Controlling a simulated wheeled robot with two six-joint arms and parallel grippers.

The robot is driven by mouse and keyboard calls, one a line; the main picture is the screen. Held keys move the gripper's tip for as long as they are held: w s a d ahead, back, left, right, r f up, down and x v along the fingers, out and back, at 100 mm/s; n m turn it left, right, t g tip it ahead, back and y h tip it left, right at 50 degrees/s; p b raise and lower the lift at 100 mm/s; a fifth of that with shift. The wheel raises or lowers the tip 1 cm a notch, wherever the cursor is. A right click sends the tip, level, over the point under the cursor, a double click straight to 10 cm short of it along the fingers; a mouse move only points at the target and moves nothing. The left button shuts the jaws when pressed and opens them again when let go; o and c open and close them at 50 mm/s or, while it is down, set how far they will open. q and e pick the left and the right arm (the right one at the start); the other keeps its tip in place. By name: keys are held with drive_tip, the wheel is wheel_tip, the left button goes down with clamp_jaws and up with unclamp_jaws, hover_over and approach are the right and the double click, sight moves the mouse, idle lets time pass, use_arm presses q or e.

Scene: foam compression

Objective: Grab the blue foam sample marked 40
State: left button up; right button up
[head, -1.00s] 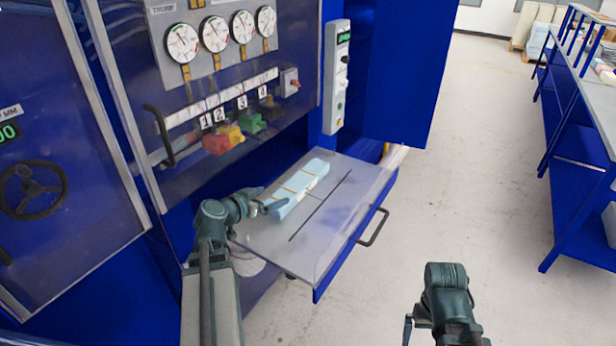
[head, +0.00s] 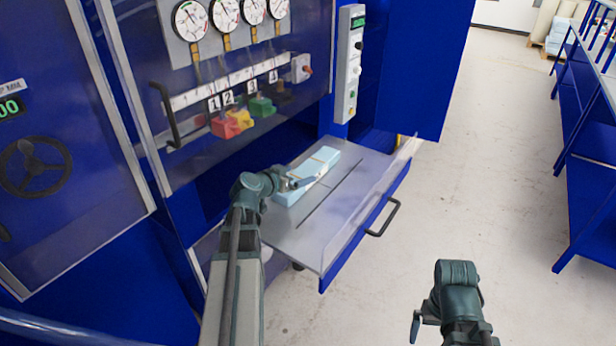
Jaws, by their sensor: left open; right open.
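Light blue foam (head: 322,160) lies in a row on the grey sliding tray (head: 345,215) in the head view, with tan marks across its top. I cannot read any number on it, so I cannot tell which piece is marked 40. My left gripper (head: 303,182) is open over the near part of the foam and hides some of it. I cannot tell whether its fingers touch the foam. My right gripper (head: 416,328) is open and empty, low in the picture, well away from the tray.
The blue machine stands behind the tray, with gauges (head: 225,15), coloured numbered valves (head: 240,120) and a control box (head: 349,65). The tray has a black handle (head: 386,218) in front. A blue workbench (head: 590,150) stands at the right. The floor between is clear.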

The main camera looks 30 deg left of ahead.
sight(306, 170)
use_arm(q)
drive_tip(key=shift+a+b+x, duration=0.2)
drive_tip(key=shift+b+x, duration=0.7)
drive_tip(key=shift+x, duration=1.75)
drive_tip(key=shift+r, duration=0.2)
drive_tip(key=c, duration=1.1)
drive_tip(key=shift+o, duration=0.2)
